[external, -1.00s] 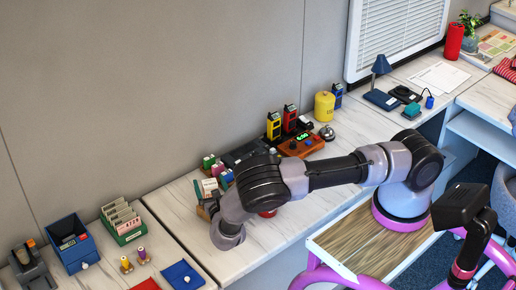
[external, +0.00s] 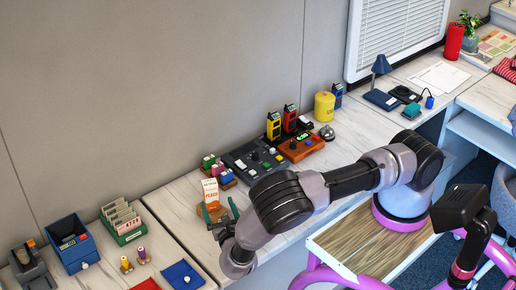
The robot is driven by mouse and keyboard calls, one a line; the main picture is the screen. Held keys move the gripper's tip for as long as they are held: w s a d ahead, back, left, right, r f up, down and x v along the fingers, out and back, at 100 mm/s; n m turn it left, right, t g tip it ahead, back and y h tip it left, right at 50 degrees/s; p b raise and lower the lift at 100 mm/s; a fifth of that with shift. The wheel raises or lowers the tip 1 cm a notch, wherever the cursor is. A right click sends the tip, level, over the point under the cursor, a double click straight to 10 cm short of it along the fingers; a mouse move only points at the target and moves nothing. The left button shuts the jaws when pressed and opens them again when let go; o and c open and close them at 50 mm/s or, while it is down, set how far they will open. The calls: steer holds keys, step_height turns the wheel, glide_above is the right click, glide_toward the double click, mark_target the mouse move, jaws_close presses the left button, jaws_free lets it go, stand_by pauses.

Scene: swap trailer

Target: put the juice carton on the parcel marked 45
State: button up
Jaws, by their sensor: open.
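The juice carton (external: 210,193), white and orange with PEACH lettering, stands roughly upright near the middle of the desk. A brown parcel (external: 213,219) shows just below it, and the carton appears to rest on it. The parcel's marking cannot be read, and its near side is partly covered by my gripper. My gripper (external: 220,211) is open, with its dark green fingers spread on the near side of the carton and parcel. The carton looks clear of the jaws, though the exact gap is hard to tell.
A black panel with buttons (external: 244,165) and small blocks (external: 222,174) stand behind the carton. An orange-brown device (external: 301,147) and yellow canister (external: 324,106) are farther right. A green card box (external: 122,222), blue bin (external: 71,243) and blue mat (external: 183,275) are left. Bare desk lies left of the carton.

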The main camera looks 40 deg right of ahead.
steer(key=s+d+r+m+g, duration=0.2)
steer(key=d+r+m+g, duration=1.3)
steer(key=d+r+m, duration=0.55)
steer(key=s+d+r+m+t+y, duration=0.2)
steer(key=s+d+r+m+y, duration=0.2)
steer(key=s+r+m, duration=0.3)
steer(key=s+d+r+m+t+y, duration=0.3)
steer(key=s+d+r+m+y, duration=0.2)
steer(key=r, duration=0.8)
steer(key=s+m, duration=0.3)
steer(key=shift+s+d+r+t, duration=0.25)
steer(key=shift+s+r+t, duration=0.05)
steer(key=shift+r, duration=0.05)
